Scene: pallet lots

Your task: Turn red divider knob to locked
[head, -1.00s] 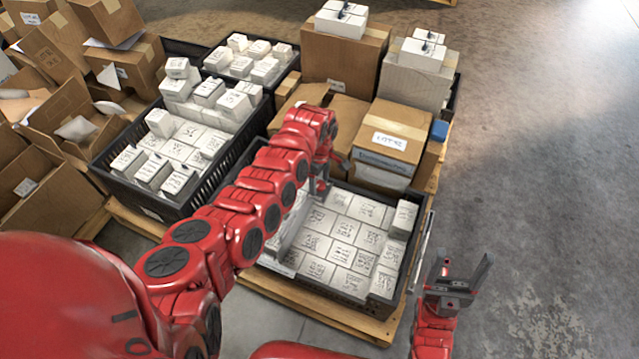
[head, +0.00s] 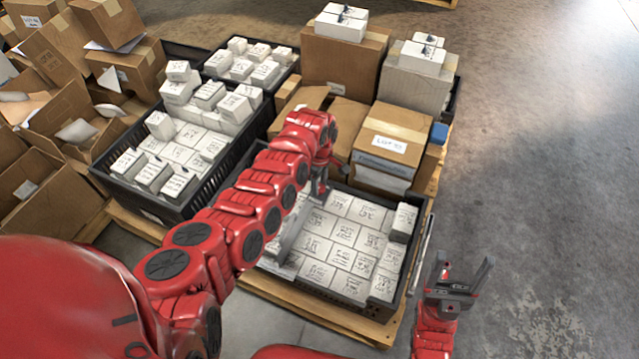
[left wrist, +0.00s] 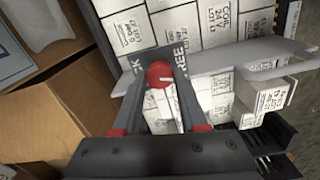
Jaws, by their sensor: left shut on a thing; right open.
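The red divider knob (left wrist: 160,75) shows in the left wrist view as a round red disc with a pale line across its face. My left gripper (left wrist: 160,70) has its two dark fingers on either side of the knob and is shut on it. The grey divider (left wrist: 235,55) runs beside the knob across the black crate of white boxes; dark lettering ending in "REE" shows near it. In the head view my left gripper (head: 320,188) reaches down into the crate (head: 345,302), and my arm hides the knob. My right gripper (head: 460,275) is open and empty, right of the crate.
The crate stands on a wooden pallet (head: 330,322). Cardboard boxes (head: 393,135) stand behind it, and another black crate (head: 150,200) full of white boxes is to the left. Open cartons lie at far left. The concrete floor (head: 550,180) at right is clear.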

